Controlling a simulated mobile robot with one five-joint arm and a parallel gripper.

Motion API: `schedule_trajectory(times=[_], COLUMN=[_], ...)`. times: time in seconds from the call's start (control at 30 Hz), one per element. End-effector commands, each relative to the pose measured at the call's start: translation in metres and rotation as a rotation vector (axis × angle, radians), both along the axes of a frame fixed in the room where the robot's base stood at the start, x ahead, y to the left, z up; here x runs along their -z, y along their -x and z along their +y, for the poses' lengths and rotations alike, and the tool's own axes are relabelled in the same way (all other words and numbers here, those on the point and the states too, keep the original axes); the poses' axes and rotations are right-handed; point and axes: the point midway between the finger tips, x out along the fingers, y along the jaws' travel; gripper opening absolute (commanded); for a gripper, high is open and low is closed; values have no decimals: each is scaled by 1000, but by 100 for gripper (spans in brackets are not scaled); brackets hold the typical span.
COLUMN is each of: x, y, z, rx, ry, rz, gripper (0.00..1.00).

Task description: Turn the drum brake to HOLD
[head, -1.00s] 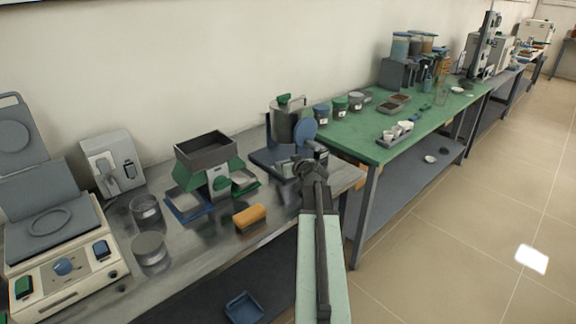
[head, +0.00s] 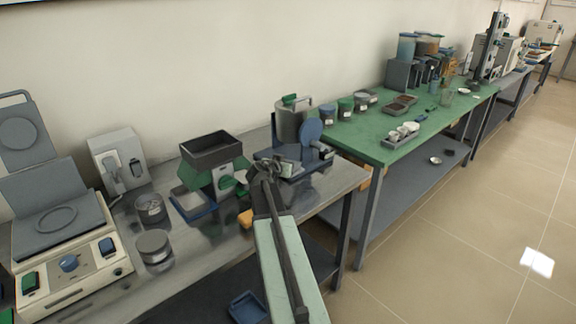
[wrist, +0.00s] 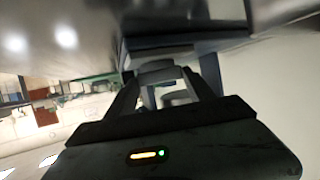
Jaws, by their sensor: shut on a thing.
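The drum machine (head: 289,124) stands at the right end of the grey bench, with a grey drum, a green handle on top and a blue disc (head: 311,130) at its front, on a dark blue base. My gripper (head: 266,168) is at the front left of this base. In the wrist view its fingers (wrist: 165,92) are shut on a small grey part (wrist: 157,72), which looks like the drum brake, in front of a blue-grey body. The brake's markings and position cannot be read.
A green-and-grey hopper device (head: 212,152) stands close to the left of my gripper. An orange block (head: 245,218) is partly hidden behind my arm. Farther left are grey tins (head: 154,246) and a cream appliance (head: 75,265). A green-topped table (head: 375,138) stands to the right.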

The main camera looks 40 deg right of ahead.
Motion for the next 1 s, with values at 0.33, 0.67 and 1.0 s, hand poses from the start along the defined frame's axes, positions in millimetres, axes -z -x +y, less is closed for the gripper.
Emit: schedule_trajectory(times=[0.33,0.67,1.0], x=[1,2,2], y=[-10,-10,-8], z=[2,2,2], rx=[226,321,332], ry=[-5,-8,-10], rz=[-6,-7,-8], gripper=[21,21,21])
